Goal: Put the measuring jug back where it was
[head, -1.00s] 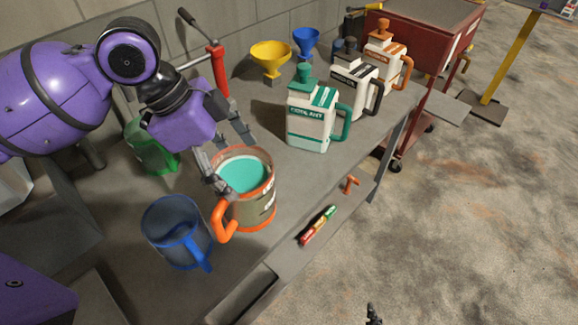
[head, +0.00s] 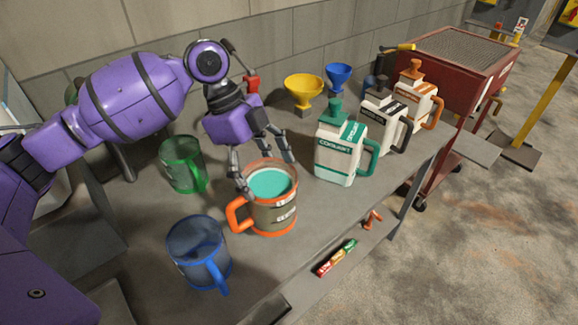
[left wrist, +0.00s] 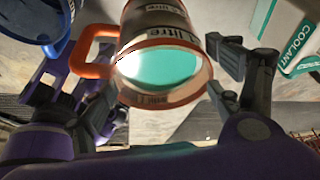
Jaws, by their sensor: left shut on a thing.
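The measuring jug (head: 272,213) is a clear cup with an orange rim, base and handle, and holds teal liquid. In the head view it is upright at the bench, its handle to the left. Whether its base touches the bench I cannot tell. My left gripper (head: 266,168) is shut on it, one finger on each side near the rim. In the left wrist view the jug (left wrist: 160,75) fills the upper middle, with the fingers of my left gripper (left wrist: 165,85) on both sides. My right gripper is not in view.
A green jug (head: 182,165) and a blue jug (head: 198,252) stand left of it on the grey bench (head: 335,215). A coolant container (head: 338,152), two similar containers and yellow (head: 303,90) and blue (head: 338,76) funnels stand behind to the right. Markers (head: 337,258) lie near the front edge.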

